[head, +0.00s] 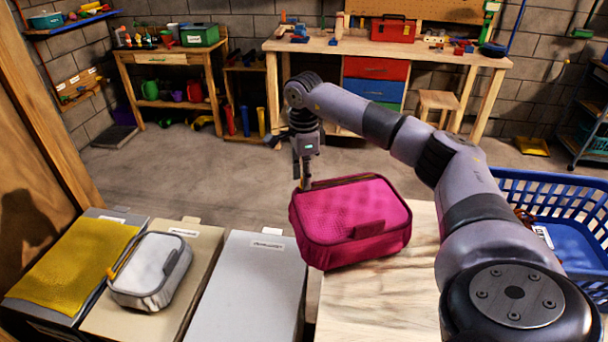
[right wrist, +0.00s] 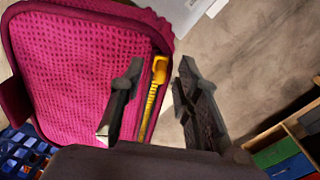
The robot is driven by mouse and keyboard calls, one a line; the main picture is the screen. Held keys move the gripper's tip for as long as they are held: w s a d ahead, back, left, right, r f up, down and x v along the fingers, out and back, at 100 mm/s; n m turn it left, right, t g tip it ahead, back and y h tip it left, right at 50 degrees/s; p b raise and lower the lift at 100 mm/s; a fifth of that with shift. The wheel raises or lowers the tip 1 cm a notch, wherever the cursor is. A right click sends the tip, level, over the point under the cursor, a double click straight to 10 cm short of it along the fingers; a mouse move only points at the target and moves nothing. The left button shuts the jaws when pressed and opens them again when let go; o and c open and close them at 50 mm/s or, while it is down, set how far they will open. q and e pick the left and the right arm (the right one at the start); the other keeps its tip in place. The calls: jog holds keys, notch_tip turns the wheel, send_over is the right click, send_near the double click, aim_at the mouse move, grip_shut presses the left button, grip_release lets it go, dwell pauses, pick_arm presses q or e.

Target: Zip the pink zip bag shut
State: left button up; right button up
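The pink zip bag (head: 352,215) lies on a light wooden surface, its textured lid facing up. My right gripper (head: 304,184) points down at the bag's far left corner. In the right wrist view the pink bag (right wrist: 85,75) fills the left side, with a yellow zip pull (right wrist: 160,68) and a strip of zip teeth along its edge. The right gripper (right wrist: 160,80) is open there, one finger over the bag and the other beyond its edge. The pull shows between the fingers; contact is not visible. My left gripper is out of view.
A grey-white zip bag (head: 150,270) lies on a beige box to the left, near a yellow cloth (head: 72,265). A white box (head: 248,290) stands left of the pink bag. A blue basket (head: 560,190) is at right. Open floor lies behind, before a workbench (head: 350,50).

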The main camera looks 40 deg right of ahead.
notch_tip(320, 180, up, 12)
dwell(0.5)
dwell(0.4)
